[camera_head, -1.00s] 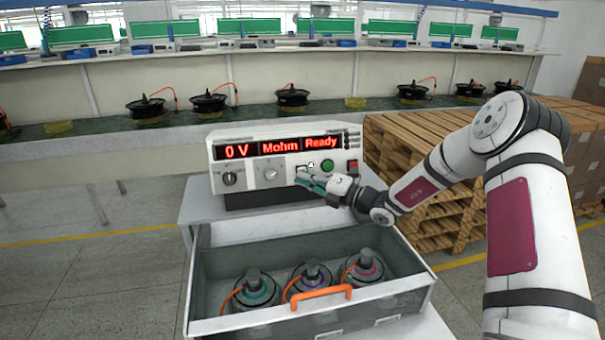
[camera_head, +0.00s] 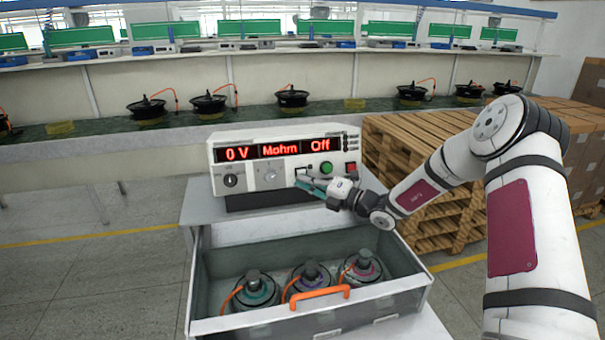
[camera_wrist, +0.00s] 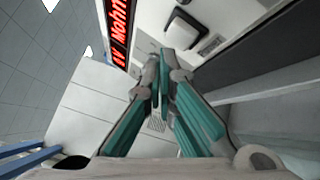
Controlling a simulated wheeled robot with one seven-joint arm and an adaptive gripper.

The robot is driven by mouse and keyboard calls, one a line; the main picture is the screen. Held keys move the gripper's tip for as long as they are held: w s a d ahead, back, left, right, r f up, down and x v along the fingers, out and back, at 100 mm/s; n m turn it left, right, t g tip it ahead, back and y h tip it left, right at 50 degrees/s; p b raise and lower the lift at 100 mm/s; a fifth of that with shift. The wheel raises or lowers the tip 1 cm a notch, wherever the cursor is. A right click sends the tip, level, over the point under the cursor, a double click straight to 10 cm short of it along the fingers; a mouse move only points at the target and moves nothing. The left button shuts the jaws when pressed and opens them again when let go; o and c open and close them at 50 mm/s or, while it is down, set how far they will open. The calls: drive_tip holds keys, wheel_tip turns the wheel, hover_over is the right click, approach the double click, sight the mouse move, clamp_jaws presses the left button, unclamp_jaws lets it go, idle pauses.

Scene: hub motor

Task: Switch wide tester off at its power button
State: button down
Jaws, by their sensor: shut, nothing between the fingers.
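The wide tester (camera_head: 285,161) is a white box with knobs on a grey stand. Its red display (camera_head: 279,149) reads "0 V", "Mohm" and "Off". A dark-framed white rocker switch, the power button (camera_wrist: 191,34), shows in the wrist view just beyond the fingertips. In the head view the fingers partly cover it. My gripper (camera_head: 302,182) is shut and empty, with its teal fingers at the tester's front beside that switch; it also shows in the wrist view (camera_wrist: 163,70). I cannot tell whether the fingertips touch the switch.
A green button (camera_head: 327,168) and a red button (camera_head: 351,167) sit right of the switch. Below the tester, an open drawer (camera_head: 408,291) with an orange handle holds three motors. Wooden pallets (camera_head: 440,160) stand at the right. More motors (camera_head: 292,97) line the bench behind.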

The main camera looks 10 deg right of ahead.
idle(0.3)
drive_tip(key=shift+s+r+p, duration=0.2)
drive_tip(key=shift+s+p, duration=0.4)
drive_tip(key=shift+s, duration=0.2)
drive_tip(key=shift+s+r+p, duration=0.2)
drive_tip(key=shift+s+p, duration=0.45)
drive_tip(key=shift+s, duration=0.2)
drive_tip(key=shift+s+r+p, duration=0.2)
drive_tip(key=shift+s+p, duration=0.4)
drive_tip(key=shift+s, duration=0.2)
drive_tip(key=s+r+p, duration=0.1)
drive_tip(key=s+p, duration=0.3)
drive_tip(key=s, duration=0.2)
drive_tip(key=shift+s+r+p, duration=0.3)
drive_tip(key=shift+s, duration=0.1)
